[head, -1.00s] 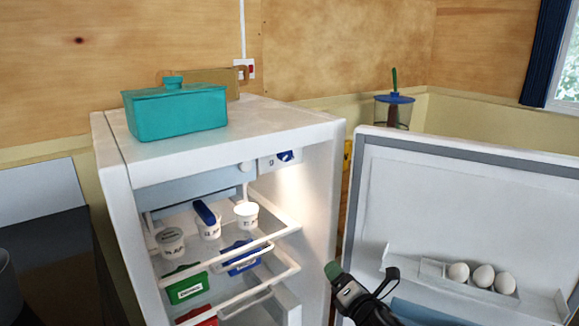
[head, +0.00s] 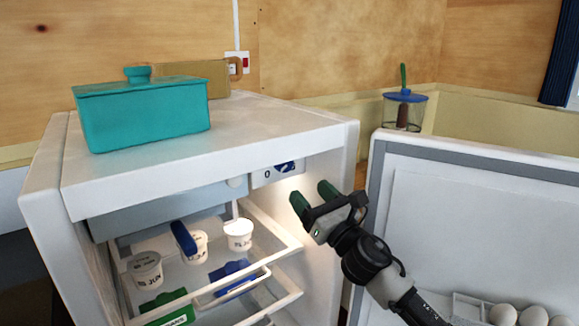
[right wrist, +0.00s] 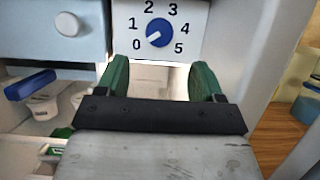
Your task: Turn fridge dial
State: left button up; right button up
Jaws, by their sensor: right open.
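The fridge (head: 235,150) stands open. Its blue dial (head: 285,167) sits on a white panel under the top right of the opening. In the right wrist view the dial (right wrist: 159,33) is ringed by the numbers 0 to 5, and its pale mark points to the lower left, near 0. My right gripper (head: 314,196) is open and empty, with green fingers, just below and right of the dial in the head view. In the right wrist view its fingertips (right wrist: 160,75) are spread below the dial, apart from it. My left gripper is not in view.
The open fridge door (head: 470,215) is on the right, with eggs (head: 533,315) in its shelf. Tubs (head: 239,234) stand on the fridge shelf. A teal container (head: 142,112) is on top. A round white knob (right wrist: 67,24) is left of the dial.

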aim_at(287, 166)
jog(key=x, duration=0.5)
jog(key=shift+a+r, duration=0.1)
jog(key=shift+x, duration=1.5)
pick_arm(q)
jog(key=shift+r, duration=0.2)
pick_arm(e)
jog(key=shift+w, duration=0.2)
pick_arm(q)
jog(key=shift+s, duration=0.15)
pick_arm(e)
jog(key=shift+c, duration=1.1)
jog(key=c, duration=0.7)
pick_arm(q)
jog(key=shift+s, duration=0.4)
